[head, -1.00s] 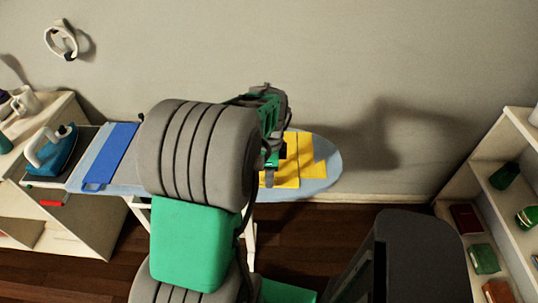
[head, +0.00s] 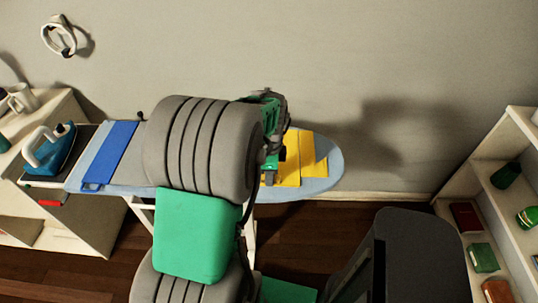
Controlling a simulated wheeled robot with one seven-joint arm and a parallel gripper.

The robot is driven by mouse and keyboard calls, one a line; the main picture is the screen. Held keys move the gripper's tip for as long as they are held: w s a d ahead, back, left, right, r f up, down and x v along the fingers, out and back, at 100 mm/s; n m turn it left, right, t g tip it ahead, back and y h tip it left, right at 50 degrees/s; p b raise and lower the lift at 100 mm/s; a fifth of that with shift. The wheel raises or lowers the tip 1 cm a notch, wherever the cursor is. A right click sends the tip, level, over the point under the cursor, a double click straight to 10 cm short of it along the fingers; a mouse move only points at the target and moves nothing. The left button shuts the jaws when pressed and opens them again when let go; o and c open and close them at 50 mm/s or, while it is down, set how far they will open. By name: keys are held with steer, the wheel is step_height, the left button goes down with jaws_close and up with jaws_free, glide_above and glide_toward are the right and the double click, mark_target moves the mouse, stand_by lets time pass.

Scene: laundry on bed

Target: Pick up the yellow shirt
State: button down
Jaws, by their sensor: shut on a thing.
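The yellow shirt (head: 308,157) lies folded on the right end of the pale blue ironing board (head: 325,186). My gripper (head: 270,174) is at the shirt's left part, shut on it. My arm hides the fingertips' far side and the left edge of the shirt. The part of the shirt that shows still looks flat on the board.
A folded blue cloth (head: 109,154) lies on the board's left part, with a blue iron (head: 50,148) beyond it. A white shelf (head: 462,165) with several small items stands at right. The grey wall (head: 330,60) is close behind the board.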

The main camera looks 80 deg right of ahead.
steer(key=shift+s+a+r, duration=0.1)
steer(key=shift+a, duration=0.05)
steer(key=shift+r, duration=0.1)
